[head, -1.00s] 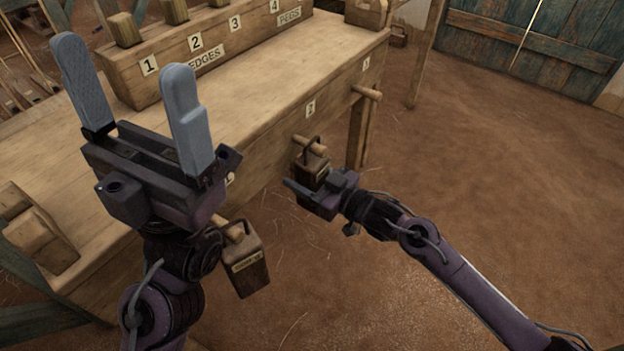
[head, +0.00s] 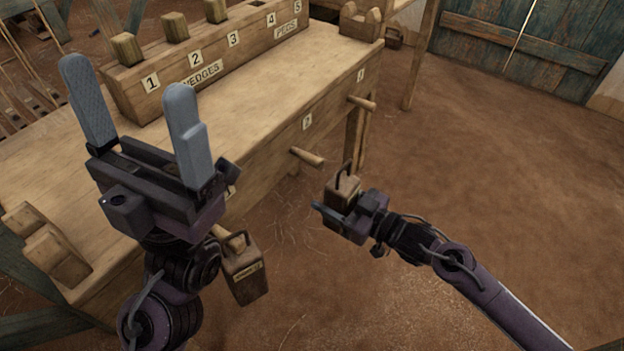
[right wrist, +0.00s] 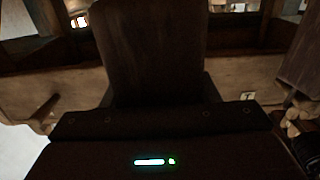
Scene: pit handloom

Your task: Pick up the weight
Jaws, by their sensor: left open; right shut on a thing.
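My right gripper (head: 340,208) is shut on a brown block-shaped weight (head: 343,186) with a dark loop handle on top. The weight is off the bench peg (head: 307,157) and held in the air to its right, upright or nearly so. In the right wrist view the weight (right wrist: 150,50) is a dark shape filling the upper middle. A second, labelled weight (head: 246,278) hangs from a peg at the bench's near side. My left gripper (head: 135,115) is open and empty, pointing up in front of the bench top.
The wooden bench (head: 270,85) carries a numbered rack (head: 205,62) with several wooden wedges. Another peg (head: 362,103) sticks out further along the bench side. The earth floor (head: 480,170) to the right is clear.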

